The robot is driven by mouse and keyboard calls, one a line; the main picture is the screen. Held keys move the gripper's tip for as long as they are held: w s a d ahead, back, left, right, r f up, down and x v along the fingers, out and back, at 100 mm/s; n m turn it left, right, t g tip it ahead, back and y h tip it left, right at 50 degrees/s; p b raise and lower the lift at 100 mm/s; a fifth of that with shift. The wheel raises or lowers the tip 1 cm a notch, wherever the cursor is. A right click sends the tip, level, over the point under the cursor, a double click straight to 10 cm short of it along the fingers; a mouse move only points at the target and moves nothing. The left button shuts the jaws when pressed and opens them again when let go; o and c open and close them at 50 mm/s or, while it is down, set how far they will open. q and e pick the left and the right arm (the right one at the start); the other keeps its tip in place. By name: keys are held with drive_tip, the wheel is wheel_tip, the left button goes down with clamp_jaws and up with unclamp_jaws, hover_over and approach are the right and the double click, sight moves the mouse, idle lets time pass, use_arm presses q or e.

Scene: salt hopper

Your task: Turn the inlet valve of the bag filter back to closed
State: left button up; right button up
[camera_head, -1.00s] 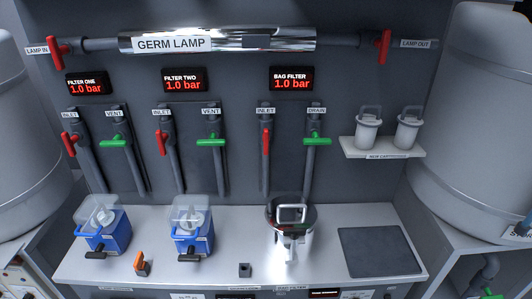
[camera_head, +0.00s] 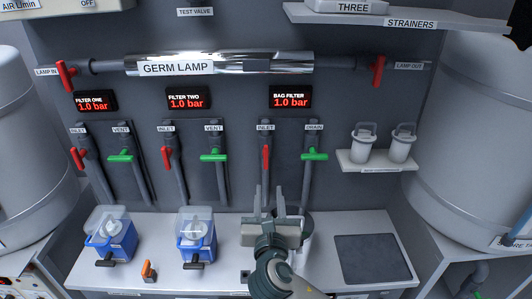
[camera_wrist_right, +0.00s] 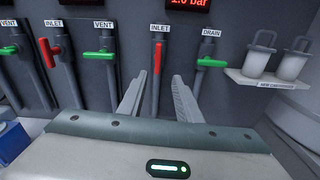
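The bag filter's inlet valve has a red handle (camera_head: 266,158) that stands upright, in line with its grey vertical pipe, under the BAG FILTER display (camera_head: 290,97) reading 1.0 bar. My right gripper (camera_head: 270,190) is open and empty, with its fingers pointing up toward the panel just below the handle. In the right wrist view the red handle (camera_wrist_right: 157,58) shows between and beyond the two spread fingers (camera_wrist_right: 158,75), apart from them. The steel bag filter housing is mostly hidden behind my gripper. My left gripper is not in view.
The green drain handle (camera_head: 314,156) lies crosswise just right of the inlet. Filter two's green vent handle (camera_head: 213,157) is to the left. A shelf (camera_head: 374,166) with two white cartridges is at right. Blue filter housings (camera_head: 195,243) and a dark mat (camera_head: 372,259) are on the counter.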

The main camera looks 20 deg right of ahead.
sight(266, 154)
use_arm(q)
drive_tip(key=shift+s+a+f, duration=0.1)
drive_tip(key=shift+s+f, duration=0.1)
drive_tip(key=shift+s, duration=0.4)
use_arm(e)
drive_tip(key=shift+w+a+r+n, duration=0.15)
drive_tip(key=shift+w+r+n, duration=0.05)
drive_tip(key=shift+r+n, duration=0.35)
drive_tip(key=shift+w+r, duration=0.1)
